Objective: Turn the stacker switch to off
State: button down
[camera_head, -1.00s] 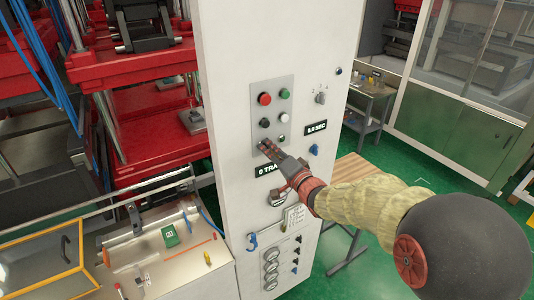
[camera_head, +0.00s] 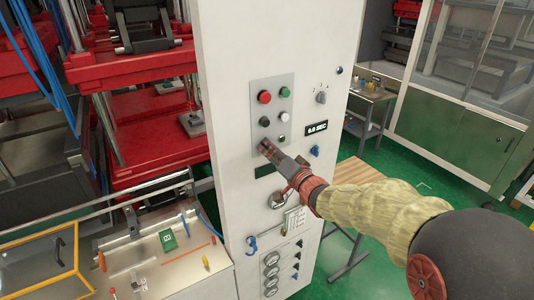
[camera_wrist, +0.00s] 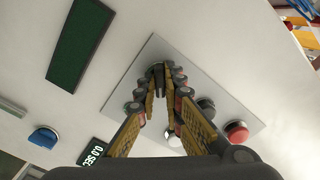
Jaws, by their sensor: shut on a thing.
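A grey control panel (camera_head: 285,108) is on the front of a tall white cabinet (camera_head: 228,90). My gripper (camera_head: 264,147) reaches its lower left corner from the right. In the wrist view my gripper (camera_wrist: 158,78) has its fingertips together on a small dark switch knob (camera_wrist: 157,68) at that panel's end. The fingers hide most of the knob, and I cannot read its label or exact angle. A red button (camera_head: 265,98), a green button (camera_head: 285,93), a black button (camera_head: 264,121) and a white button (camera_head: 283,119) sit above my gripper.
A blank dark display (camera_head: 264,170) is just below my gripper. A "0.0 SEC" display (camera_head: 316,128), a blue knob (camera_head: 315,151) and a rotary selector (camera_head: 321,97) are to the right. More switches and gauges (camera_head: 271,272) are lower on the cabinet.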

jog(key=shift+f+n+b, duration=0.3)
jog(key=shift+n+b, duration=0.2)
jog(key=shift+b, duration=0.2)
jog(key=shift+n+b, duration=0.65)
jog(key=shift+n, duration=0.05)
jog(key=shift+r+n, duration=0.1)
jog(key=shift+n, duration=0.2)
jog(key=shift+b, duration=0.6)
jog(key=shift+n+b, duration=1.1)
jog(key=shift+n, duration=0.1)
